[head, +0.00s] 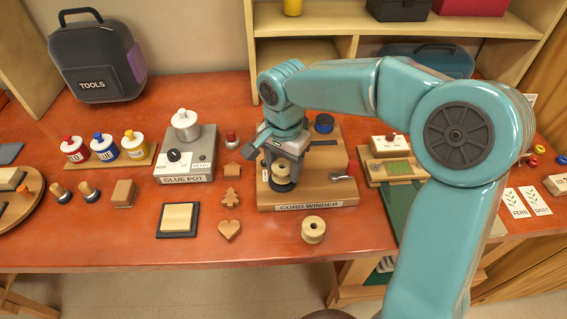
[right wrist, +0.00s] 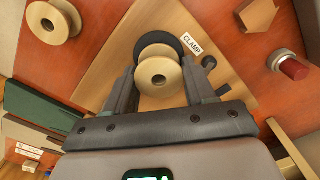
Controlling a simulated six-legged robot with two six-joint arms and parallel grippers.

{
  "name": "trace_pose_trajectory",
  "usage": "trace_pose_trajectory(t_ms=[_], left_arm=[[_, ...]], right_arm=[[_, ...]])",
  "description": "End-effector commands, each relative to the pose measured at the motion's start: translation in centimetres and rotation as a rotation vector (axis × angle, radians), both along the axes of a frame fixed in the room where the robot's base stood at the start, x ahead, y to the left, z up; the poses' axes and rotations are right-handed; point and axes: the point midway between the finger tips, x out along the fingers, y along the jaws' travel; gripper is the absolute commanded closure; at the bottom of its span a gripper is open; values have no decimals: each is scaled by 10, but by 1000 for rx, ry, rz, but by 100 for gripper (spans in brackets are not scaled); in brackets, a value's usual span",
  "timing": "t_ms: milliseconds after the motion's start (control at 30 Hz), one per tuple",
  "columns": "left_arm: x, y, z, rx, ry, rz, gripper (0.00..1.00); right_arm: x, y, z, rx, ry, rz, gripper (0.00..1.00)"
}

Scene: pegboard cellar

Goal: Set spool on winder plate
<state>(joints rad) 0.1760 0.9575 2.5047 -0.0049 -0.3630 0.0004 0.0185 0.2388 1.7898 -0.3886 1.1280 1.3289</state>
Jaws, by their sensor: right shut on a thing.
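My right gripper (head: 288,158) is shut on a pale wooden spool (head: 281,168), held upright over the left part of the cord winder (head: 325,190). The black round winder plate (head: 284,186) shows under the spool's lower flange. I cannot tell whether spool and plate touch. In the right wrist view the held spool (right wrist: 158,76) is between the two fingers, and the black plate (right wrist: 168,38) shows partly behind it, beside a CLAMP label. A second wooden spool (head: 313,229) stands on the table in front of the winder. My left gripper is not in view.

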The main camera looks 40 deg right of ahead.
Motion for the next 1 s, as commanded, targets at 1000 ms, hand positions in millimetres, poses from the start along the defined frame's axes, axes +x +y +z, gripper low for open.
trace_pose_trajectory(t_ms=[1000], left_arm=[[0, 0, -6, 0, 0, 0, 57]], right_arm=[[0, 0, -8, 0, 0, 0, 74]])
